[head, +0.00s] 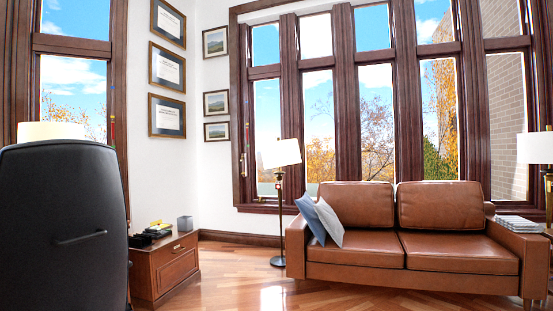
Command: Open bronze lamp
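A floor lamp (280,155) with a white shade and a thin dark stand is in the corner, left of the sofa. A second lamp (536,148) with a white shade and a brass-coloured base is at the right edge, partly cut off. A third pale shade (50,131) shows at the left, its lower part hidden behind a black chair back. I cannot tell which of them is the bronze lamp or whether any is lit. My gripper is not in view.
A black chair back (62,225) fills the left foreground. A brown leather sofa (455,250) with two cushions stands under the windows. A wooden cabinet (168,268) with small items is left of centre. Wood floor (235,285) is clear between cabinet and sofa.

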